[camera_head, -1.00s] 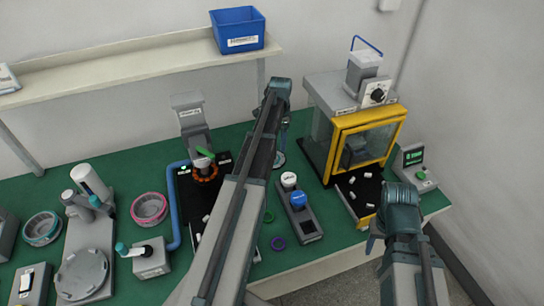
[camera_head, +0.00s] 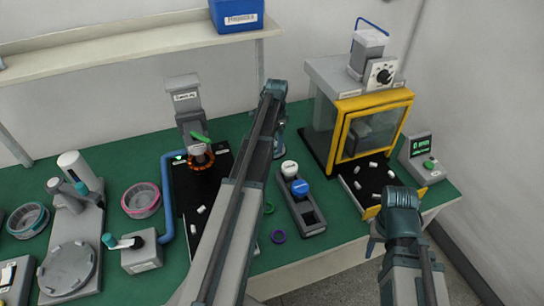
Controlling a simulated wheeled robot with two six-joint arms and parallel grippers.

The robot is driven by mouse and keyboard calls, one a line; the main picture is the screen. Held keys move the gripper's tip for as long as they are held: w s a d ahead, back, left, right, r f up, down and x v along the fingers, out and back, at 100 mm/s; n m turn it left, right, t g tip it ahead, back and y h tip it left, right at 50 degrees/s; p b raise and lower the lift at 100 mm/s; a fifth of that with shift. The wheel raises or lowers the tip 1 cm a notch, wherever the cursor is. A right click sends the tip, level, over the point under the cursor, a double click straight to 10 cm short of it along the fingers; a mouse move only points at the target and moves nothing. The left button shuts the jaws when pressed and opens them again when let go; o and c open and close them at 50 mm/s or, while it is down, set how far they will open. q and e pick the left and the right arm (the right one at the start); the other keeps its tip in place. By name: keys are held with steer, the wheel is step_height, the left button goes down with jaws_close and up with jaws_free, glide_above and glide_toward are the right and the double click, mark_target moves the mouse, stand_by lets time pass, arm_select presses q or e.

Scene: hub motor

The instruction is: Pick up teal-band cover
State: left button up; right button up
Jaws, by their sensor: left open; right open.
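The teal-band cover (camera_head: 28,220) is a round grey ring-shaped part with a teal stripe. It lies on the green bench at the far left, close to the left picture edge. My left gripper (camera_head: 279,148) hangs over the back middle of the bench, far to the right of the cover. It is open and its fingers are small and partly hidden by my arm. My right gripper (camera_head: 374,246) is at the bench's front right edge, open, with its fingertips hard to make out. Neither gripper touches the cover.
A pink-band cover (camera_head: 141,200) sits right of a grey fixture (camera_head: 80,235). A small box with a teal-tipped lever (camera_head: 142,252) stands in front. A black station (camera_head: 190,185), a button block (camera_head: 300,198) and a yellow-framed press (camera_head: 370,130) stand further right. A shelf (camera_head: 130,48) runs behind.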

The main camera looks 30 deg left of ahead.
mark_target(275, 155)
arm_select(q)
steer(key=shift+f, duration=0.35)
step_height(275, 155, down, 5)
steer(key=b, duration=0.5)
steer(key=shift+a+f, duration=0.15)
jaws_close()
steer(key=shift+r, duration=0.2)
step_height(275, 155, up, 10)
steer(key=p, duration=1)
